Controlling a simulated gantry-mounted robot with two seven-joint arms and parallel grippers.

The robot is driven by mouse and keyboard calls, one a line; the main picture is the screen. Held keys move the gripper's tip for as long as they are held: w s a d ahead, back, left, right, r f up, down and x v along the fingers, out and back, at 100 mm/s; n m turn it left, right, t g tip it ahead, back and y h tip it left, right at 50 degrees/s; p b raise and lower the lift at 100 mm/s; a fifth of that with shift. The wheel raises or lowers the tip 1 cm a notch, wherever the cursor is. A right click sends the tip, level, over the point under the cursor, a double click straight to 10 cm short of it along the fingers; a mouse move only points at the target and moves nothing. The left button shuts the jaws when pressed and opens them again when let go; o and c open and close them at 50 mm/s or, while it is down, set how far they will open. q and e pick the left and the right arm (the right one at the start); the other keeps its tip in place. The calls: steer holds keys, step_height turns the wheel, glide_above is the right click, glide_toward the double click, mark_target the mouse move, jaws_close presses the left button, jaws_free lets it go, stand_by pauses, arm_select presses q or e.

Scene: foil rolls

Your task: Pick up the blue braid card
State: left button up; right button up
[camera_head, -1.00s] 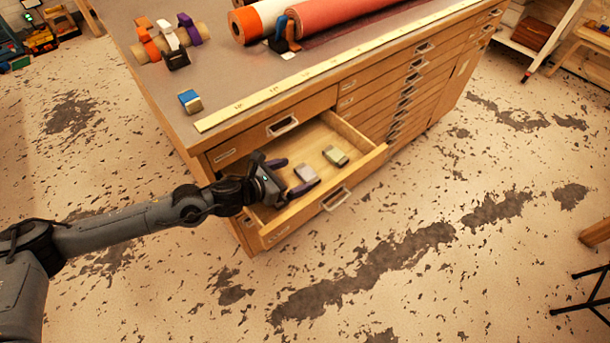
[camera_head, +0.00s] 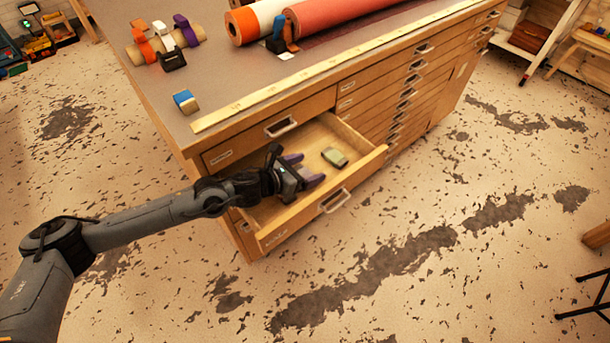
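A small blue-and-tan block (camera_head: 186,102) lies on the cabinet top near its left front corner. It is the bluest small item in view, but I cannot tell if it is the braid card. A grey-green card (camera_head: 334,157) lies in the open drawer. My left gripper (camera_head: 303,170) is low inside the drawer, left of that card, with its purple-tipped fingers apart. A second, pale card there is now mostly hidden by the gripper; I cannot tell if the fingers touch it. My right gripper is not in view.
The open drawer (camera_head: 371,164) has a raised front and side walls around the gripper. On the cabinet top (camera_head: 230,78) lie a long ruler (camera_head: 262,104), large red and orange-edged rolls (camera_head: 330,18), and a tan tube (camera_head: 185,37) with coloured clips.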

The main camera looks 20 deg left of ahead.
mark_target(306, 175)
arm_select(q)
steer(key=shift+s+f+g, duration=0.15)
steer(key=shift+s+f, duration=0.05)
steer(key=shift+f, duration=0.4)
steer(key=shift+s+f+g, duration=0.15)
steer(key=shift+f, duration=0.4)
steer(key=c, duration=0.8)
steer(key=shift+r, duration=0.25)
steer(key=shift+w+r+p, duration=0.1)
steer(key=shift+r+p, duration=0.2)
steer(key=shift+r, duration=0.1)
jaws_close()
step_height(306, 175, up, 10)
steer(key=p, duration=0.3)
steer(key=shift+s+d+f, duration=0.2)
steer(key=shift+f, duration=0.05)
steer(key=c, duration=0.7)
jaws_free()
steer(key=shift+w, duration=0.1)
steer(key=o, duration=0.8)
jaws_free()
